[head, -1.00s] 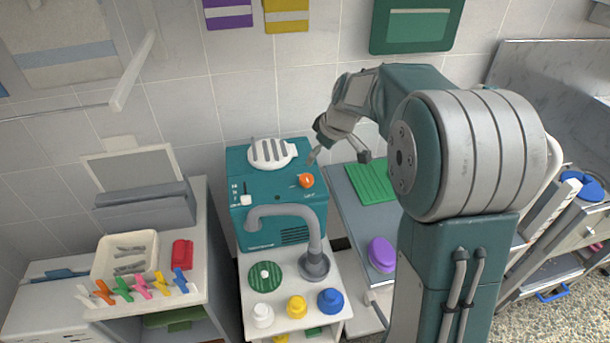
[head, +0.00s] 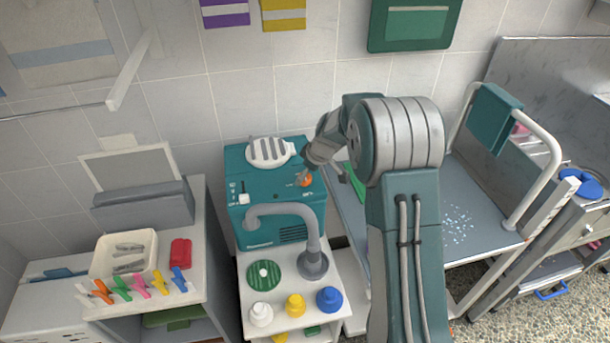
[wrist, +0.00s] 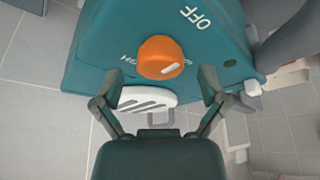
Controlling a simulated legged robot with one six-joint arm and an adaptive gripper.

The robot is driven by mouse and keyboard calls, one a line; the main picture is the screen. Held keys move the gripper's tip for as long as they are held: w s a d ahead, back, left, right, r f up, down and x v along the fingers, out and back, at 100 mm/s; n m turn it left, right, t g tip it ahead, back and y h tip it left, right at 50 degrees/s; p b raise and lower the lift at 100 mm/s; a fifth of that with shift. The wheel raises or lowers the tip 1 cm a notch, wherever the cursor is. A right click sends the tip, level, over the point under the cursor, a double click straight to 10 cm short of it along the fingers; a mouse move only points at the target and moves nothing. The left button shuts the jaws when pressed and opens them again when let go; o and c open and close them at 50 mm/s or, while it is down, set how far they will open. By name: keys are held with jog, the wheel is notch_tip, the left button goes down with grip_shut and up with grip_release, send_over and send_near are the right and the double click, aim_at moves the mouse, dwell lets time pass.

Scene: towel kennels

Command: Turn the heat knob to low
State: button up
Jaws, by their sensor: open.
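The orange heat knob (head: 306,180) sits on top of the teal dryer unit (head: 262,207). In the wrist view the knob (wrist: 160,57) is round, with a short white mark near its lower right edge. The word OFF is printed above and right of it, and part of a label starting with H shows at its left; no "low" label is readable. My gripper (wrist: 160,84) is open, its fingers spread wide on either side and short of the knob, not touching it. In the head view my gripper (head: 322,174) is at the knob and partly overlaps it.
A white slotted vent (head: 269,152) is behind the knob. A grey hose (head: 314,235) curves in front of the unit, above white, yellow and blue bottles. A white slider (head: 244,199) is at the unit's left. A grey table with a rail (head: 478,215) stands right.

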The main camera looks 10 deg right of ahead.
jog(key=shift+w+f, duration=0.15)
jog(key=shift+f, duration=0.25)
jog(key=shift+a, duration=0.1)
jog(key=c, duration=1.2)
jog(key=shift+o, duration=0.2)
jog(key=shift+m, duration=0.3)
jog(key=m, duration=0.2)
jog(key=m+t+h, duration=0.1)
jog(key=m, duration=0.1)
jog(key=shift+a+h, duration=0.1)
jog(key=shift+h, duration=0.2)
jog(key=m+h, duration=0.1)
jog(key=m, duration=0.3)
jog(key=shift+f+m+h, duration=0.1)
jog(key=shift+m+h, duration=0.2)
jog(key=shift+h, duration=0.1)
jog(key=m, duration=0.2)
jog(key=m+h, duration=0.1)
jog(key=m, duration=0.1)
jog(key=shift+m+h, duration=0.3)
jog(key=shift+a+m+g+h, duration=0.1)
jog(key=shift+m+g+h, duration=0.45)
jog(key=shift+m, duration=1.35)
